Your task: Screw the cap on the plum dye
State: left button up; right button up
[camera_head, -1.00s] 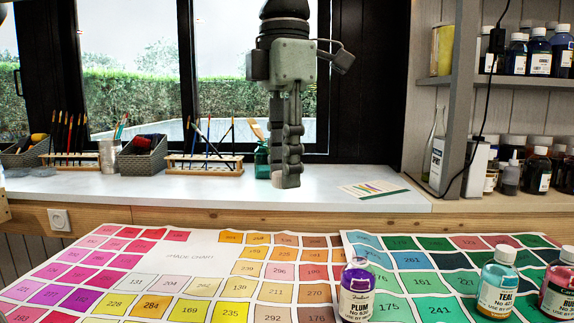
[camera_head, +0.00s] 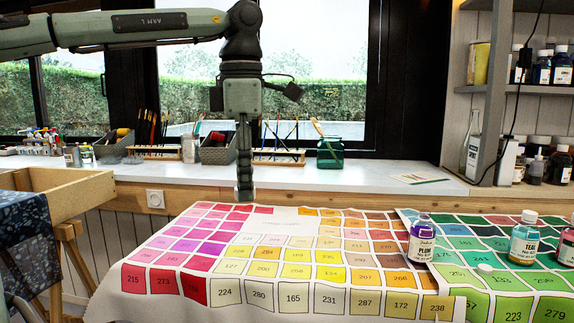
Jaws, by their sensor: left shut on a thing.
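The plum dye bottle (camera_head: 422,243) stands upright on the colour chart, at the right of centre. It has purple dye, a white label and a pale top; I cannot tell whether that is a cap or a bare neck. A small round white cap-like piece (camera_head: 485,268) lies on the chart in front of it and to the right. My left gripper (camera_head: 245,192) points down behind the chart's far edge, well left of the bottle. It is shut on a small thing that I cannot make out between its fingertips. My right gripper is not in view.
A teal bottle (camera_head: 524,240) and a ruby-coloured one (camera_head: 567,246) stand right of the plum dye. The colour chart (camera_head: 270,222) is otherwise largely bare. Brushes, baskets and a green jar (camera_head: 330,152) line the windowsill counter (camera_head: 380,176). A wooden frame (camera_head: 60,190) stands at left.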

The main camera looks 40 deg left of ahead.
pick_arm(q)
jog(key=s+a+f+m, duration=0.3)
jog(key=a+f, duration=0.5)
jog(key=f, duration=0.2)
notch_tip(320, 180, down, 10)
jog(key=d+m, duration=0.2)
jog(key=m, duration=0.4)
jog(key=w+d+f+m, duration=0.3)
jog(key=d+m, duration=0.3)
jog(key=d, duration=0.2)
jog(key=w+d+f+m, duration=0.3)
jog(key=d+m, duration=0.3)
jog(key=d, duration=0.3)
jog(key=w+d+f+m, duration=0.3)
jog(key=d+f+m, duration=0.1)
jog(key=d+m, duration=0.3)
jog(key=shift+d+f, duration=0.2)
jog(key=shift+d, duration=1.05)
jog(key=shift+w, duration=0.1)
